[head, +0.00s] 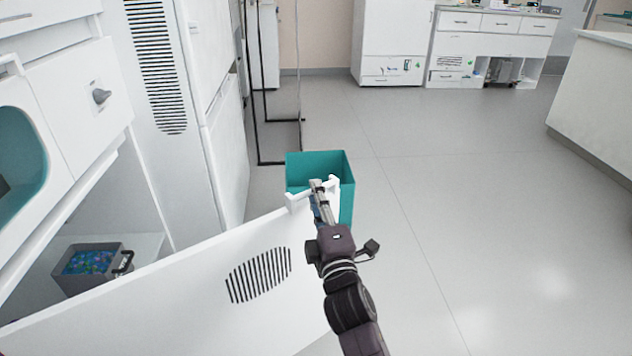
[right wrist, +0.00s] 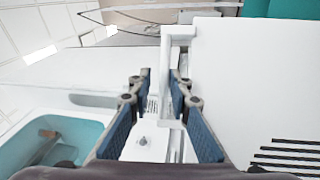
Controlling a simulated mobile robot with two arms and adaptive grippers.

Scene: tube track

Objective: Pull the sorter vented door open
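The vented door (head: 190,290) of the sorter stands swung well out from the white cabinet, with a slotted vent (head: 259,275) on its face. Its white handle (head: 300,200) is at the door's far end. My right gripper (head: 318,190) is at this handle. In the right wrist view the handle (right wrist: 166,60) runs between the fingers of the right gripper (right wrist: 160,80), which sit close on either side of it. The exact contact is hard to see. My left gripper is not in view.
A teal bin (head: 347,190) stands on the floor just behind the handle. Inside the opened compartment is a grey box (head: 85,283) with blue pieces. Clear floor (head: 480,220) lies to the right, with a white counter (head: 600,110) beyond.

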